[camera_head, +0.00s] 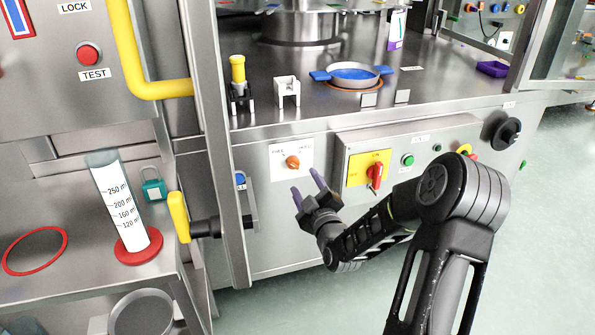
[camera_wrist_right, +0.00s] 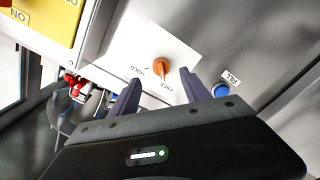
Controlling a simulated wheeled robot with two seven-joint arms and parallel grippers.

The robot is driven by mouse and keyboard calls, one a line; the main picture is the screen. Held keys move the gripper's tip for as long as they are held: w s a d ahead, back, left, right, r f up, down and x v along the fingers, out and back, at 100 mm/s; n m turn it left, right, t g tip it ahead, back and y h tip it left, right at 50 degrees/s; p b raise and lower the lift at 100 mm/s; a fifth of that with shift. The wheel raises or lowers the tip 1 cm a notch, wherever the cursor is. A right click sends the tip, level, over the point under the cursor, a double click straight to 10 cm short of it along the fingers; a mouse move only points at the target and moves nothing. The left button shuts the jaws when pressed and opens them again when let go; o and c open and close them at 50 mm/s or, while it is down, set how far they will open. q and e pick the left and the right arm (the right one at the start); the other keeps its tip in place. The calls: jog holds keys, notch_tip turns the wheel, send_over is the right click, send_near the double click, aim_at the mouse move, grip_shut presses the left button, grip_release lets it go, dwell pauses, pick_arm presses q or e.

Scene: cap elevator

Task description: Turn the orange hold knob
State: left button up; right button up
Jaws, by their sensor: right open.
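The orange hold knob (camera_head: 292,162) sits on a white label plate on the front of the steel cabinet. It also shows in the right wrist view (camera_wrist_right: 161,67), with the words HOLD and FREE beside it. My right gripper (camera_head: 306,184) is open and empty, just below and in front of the knob. In the right wrist view its two dark purple fingers (camera_wrist_right: 160,92) point toward the plate, with the knob between and beyond their tips. No contact with the knob shows. My left gripper is not in the head view.
A red switch on a yellow plate (camera_head: 375,174) and a green button (camera_head: 407,160) are on the panel to the right. A blue button (camera_head: 240,180) and a black valve handle with a yellow grip (camera_head: 179,216) are to the left. Open floor lies below right.

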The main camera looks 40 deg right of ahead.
aim_at(297, 168)
jog(key=b+x, duration=0.1)
jog(key=x, duration=0.6)
jog(key=shift+w, duration=0.15)
jog(key=shift+c, duration=0.4)
grip_shut()
